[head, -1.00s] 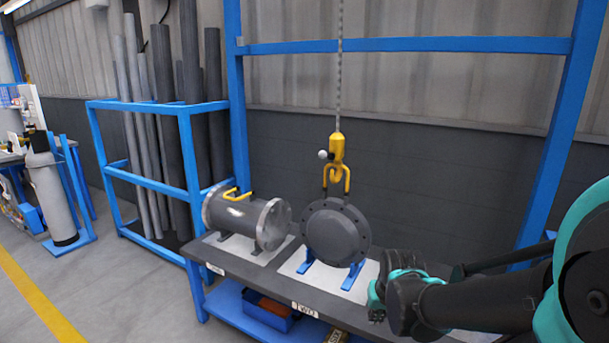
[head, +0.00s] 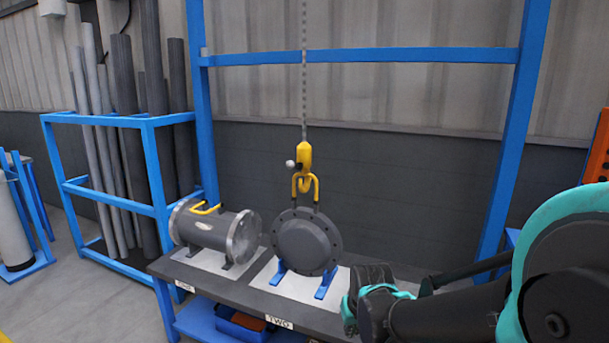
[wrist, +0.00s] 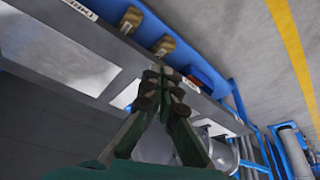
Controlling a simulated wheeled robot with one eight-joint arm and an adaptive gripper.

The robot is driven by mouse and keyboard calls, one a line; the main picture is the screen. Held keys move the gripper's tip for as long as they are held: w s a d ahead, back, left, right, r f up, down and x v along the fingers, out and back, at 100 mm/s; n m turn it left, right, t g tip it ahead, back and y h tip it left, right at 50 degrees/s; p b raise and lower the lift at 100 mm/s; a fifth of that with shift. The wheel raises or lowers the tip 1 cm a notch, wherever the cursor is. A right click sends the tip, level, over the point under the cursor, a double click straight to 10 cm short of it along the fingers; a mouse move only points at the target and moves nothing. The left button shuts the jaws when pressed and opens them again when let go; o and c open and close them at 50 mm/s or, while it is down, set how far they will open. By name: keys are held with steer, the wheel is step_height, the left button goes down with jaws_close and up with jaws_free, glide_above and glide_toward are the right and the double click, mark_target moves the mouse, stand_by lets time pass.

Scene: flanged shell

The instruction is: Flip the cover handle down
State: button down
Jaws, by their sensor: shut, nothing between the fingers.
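The round dark grey cover (head: 307,243) stands upright on blue supports (head: 325,284) on the bench. Its yellow handle (head: 305,186) stands up from the top rim, with the yellow crane hook (head: 304,160) at the handle. I cannot tell if the hook bears weight. The flanged grey shell (head: 215,228) lies to the left with a yellow handle of its own. My gripper (head: 352,312) is right of and in front of the cover, apart from it. In the wrist view my gripper (wrist: 152,85) has its fingertips together, with nothing held.
The bench (head: 165,268) carries white plates and a label "TWO". Blue frame posts (head: 512,140) and a crossbar stand behind it. A pipe rack (head: 105,120) is at the left. A lower shelf holds a blue bin (head: 240,325).

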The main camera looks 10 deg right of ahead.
steer(key=w+a+r+m+t+y, duration=0.1)
steer(key=w+a+r+y, duration=0.3)
steer(key=w, duration=0.6)
steer(key=w+r+m+t+y, duration=0.1)
steer(key=w+r, duration=0.4)
steer(key=w, duration=0.4)
steer(key=w+a+r+m+t+y, duration=0.1)
steer(key=w+a+r+y, duration=0.3)
steer(key=w, duration=0.6)
steer(key=w+d+r+m+t+y, duration=0.1)
steer(key=w+d+r+m+t, duration=0.1)
steer(key=w+d+r, duration=0.3)
steer(key=w+d+r+m+t+y, duration=0.2)
steer(key=w+d+r+t, duration=0.2)
steer(key=w+d, duration=0.7)
steer(key=w+r, duration=0.2)
steer(key=w, duration=0.4)
steer(key=shift+m+t+y, duration=0.3)
steer(key=shift+t, duration=0.1)
steer(key=shift+w+a, duration=0.65)
steer(key=shift+a, duration=0.8)
steer(key=shift+w+a, duration=0.6)
steer(key=shift+a, duration=0.85)
steer(key=shift+w+a, duration=0.65)
steer(key=shift+a, duration=0.8)
